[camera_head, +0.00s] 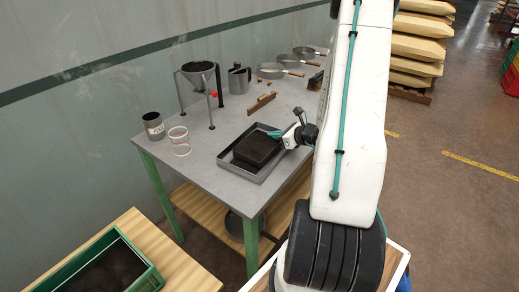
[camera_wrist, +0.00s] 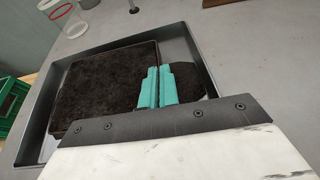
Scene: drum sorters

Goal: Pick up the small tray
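The small tray (camera_head: 257,149) is a dark, square, shallow box filled with dark soil. It is in or just over a larger grey metal tray (camera_head: 227,164) on the grey table; I cannot tell whether it touches the bottom. In the wrist view the small tray (camera_wrist: 105,85) fills the left and middle of the grey tray (camera_wrist: 205,62). My gripper (camera_head: 276,134) is at the small tray's right edge. In the wrist view its teal fingers (camera_wrist: 158,88) are close together, one on each side of that edge. The fingertips' contact is partly hidden.
On the table (camera_head: 205,178) stand a funnel on a stand (camera_head: 198,76), a metal jug (camera_head: 239,79), a labelled can (camera_head: 153,126), a clear cup with red rings (camera_head: 179,141), a wooden-handled tool (camera_head: 262,104) and several pans. A green crate of soil (camera_head: 143,280) is at lower left.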

